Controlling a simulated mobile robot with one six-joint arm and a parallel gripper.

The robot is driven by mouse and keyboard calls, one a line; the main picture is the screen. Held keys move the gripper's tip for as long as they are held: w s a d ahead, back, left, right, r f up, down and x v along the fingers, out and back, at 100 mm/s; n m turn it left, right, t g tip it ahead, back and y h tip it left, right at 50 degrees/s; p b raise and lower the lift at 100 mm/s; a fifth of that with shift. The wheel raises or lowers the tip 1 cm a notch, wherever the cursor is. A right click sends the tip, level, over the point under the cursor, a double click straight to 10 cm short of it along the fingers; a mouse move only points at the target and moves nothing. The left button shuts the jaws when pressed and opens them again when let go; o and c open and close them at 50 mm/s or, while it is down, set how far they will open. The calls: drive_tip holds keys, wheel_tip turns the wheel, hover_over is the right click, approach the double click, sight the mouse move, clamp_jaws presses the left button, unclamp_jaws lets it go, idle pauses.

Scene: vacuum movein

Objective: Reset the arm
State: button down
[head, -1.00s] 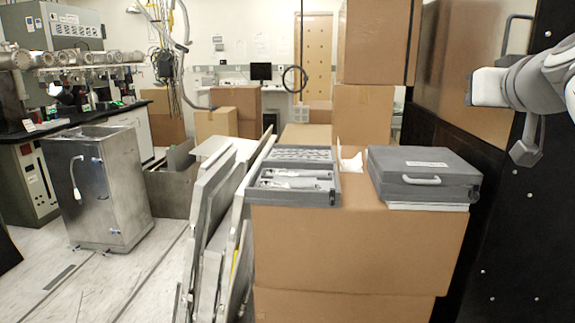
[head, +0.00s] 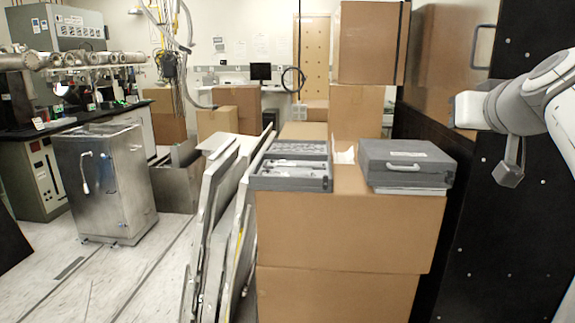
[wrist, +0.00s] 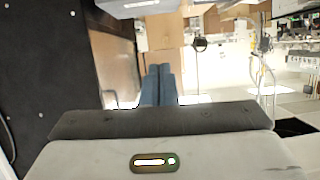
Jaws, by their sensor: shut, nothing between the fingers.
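My arm (head: 545,90) reaches in from the right edge of the head view, in front of a black panel. It is bent, with a white block at its left end and a grey part hanging below. The head view does not clearly show the finger state. In the wrist view, my gripper (wrist: 158,70) shows as two blue-grey fingers lying side by side, shut and empty. Nothing touches the fingertips.
The black panel (head: 492,225) stands close to the arm. Stacked cardboard boxes (head: 350,230) hold an open grey tool case (head: 262,184) and a closed grey case (head: 408,180). Flat panels lean at their left. A metal cabinet (head: 105,190) stands on open floor.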

drive_tip(key=s+a+f+g+y+p, duration=0.1)
drive_tip(key=s+a+f+g+p, duration=0.15)
drive_tip(key=a+f, duration=0.35)
drive_tip(key=s+a+f+g+y+p, duration=0.15)
drive_tip(key=a+f+g+p, duration=0.3)
drive_tip(key=f, duration=0.45)
drive_tip(key=s+a+f+n+g+h+p, duration=0.1)
drive_tip(key=s+a+f+g+p, duration=0.2)
drive_tip(key=s+f, duration=0.7)
drive_tip(key=shift+s+a+g+p, duration=0.45)
drive_tip(key=shift+s+g, duration=0.25)
drive_tip(key=shift+s, duration=0.35)
drive_tip(key=shift+h, duration=0.25)
